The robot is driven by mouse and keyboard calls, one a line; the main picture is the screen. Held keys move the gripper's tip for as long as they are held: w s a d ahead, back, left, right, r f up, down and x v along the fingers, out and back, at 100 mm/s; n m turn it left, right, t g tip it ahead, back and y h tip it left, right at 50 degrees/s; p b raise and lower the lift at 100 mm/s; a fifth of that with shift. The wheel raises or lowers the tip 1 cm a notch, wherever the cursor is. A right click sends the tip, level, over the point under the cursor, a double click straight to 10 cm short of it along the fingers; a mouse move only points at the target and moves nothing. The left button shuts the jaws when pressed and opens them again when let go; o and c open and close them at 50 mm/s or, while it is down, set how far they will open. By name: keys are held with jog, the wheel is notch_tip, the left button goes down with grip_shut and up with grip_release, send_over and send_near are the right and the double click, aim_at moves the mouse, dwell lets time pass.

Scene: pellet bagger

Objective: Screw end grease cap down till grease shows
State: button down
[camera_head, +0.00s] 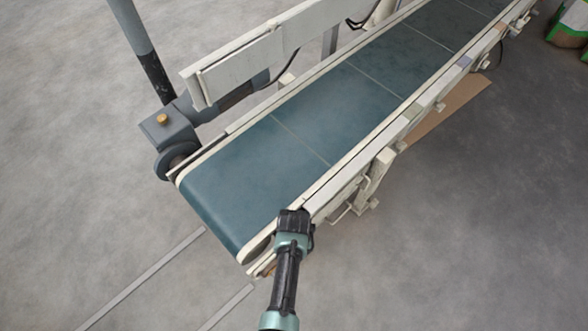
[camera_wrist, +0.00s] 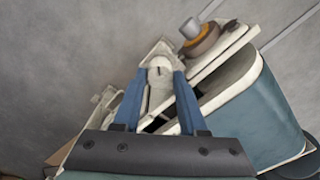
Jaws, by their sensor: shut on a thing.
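My gripper (camera_head: 292,222) is at the near side rail of the conveyor, close to its lower end. In the wrist view, its two blue fingers (camera_wrist: 161,76) are shut on a pale rounded part at the conveyor frame. I cannot tell whether that part is the end grease cap; no grease is visible on it. A grey cylindrical piece (camera_wrist: 189,29) with an orange-brown ring stands apart, beyond the fingers at the roller end. In the head view my wrist hides the gripped part.
The conveyor's blue-green belt (camera_head: 250,170) runs up to the right between pale rails. A grey gearbox (camera_head: 168,132) with a brass cap (camera_head: 162,119) is on the far side. A pale guard (camera_head: 265,55) stands above the far rail. The floor at lower right is clear.

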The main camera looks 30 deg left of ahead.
dwell(0.4)
jog(key=shift+c, duration=2.3)
grip_release()
notch_tip(320, 180, up, 13)
jog(key=p, duration=0.5)
